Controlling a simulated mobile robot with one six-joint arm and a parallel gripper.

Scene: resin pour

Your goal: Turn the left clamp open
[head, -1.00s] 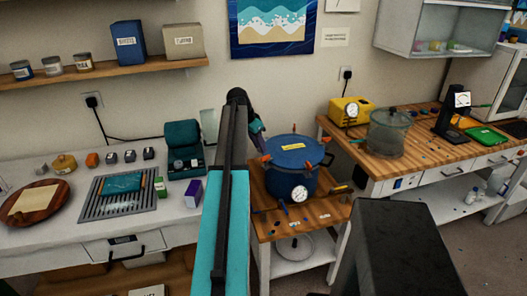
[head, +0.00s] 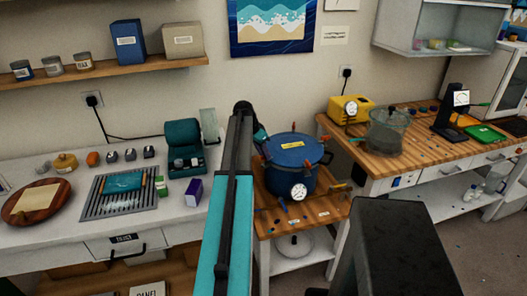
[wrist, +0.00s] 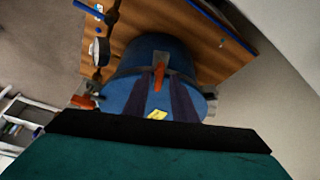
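The blue pressure pot (head: 290,176) stands on the small wooden table, with orange-handled clamps around its lid. The left clamp (head: 265,157) shows beside my arm in the head view. In the wrist view, its orange handle (wrist: 159,76) is on the pot's near side, in line with the gap between my fingers. My gripper (wrist: 162,82) has two dark fingers, spread apart with the blue lid visible between them. I cannot tell whether they touch the handle. In the head view my arm hides most of the gripper.
Another orange clamp (wrist: 83,101) and the pressure gauge (head: 298,192) are on the pot's front side. Small tools lie on the table (head: 275,228) before the pot. A white bench (head: 60,245) is at left. A wooden-topped bench (head: 400,170) holds a yellow box (head: 349,109).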

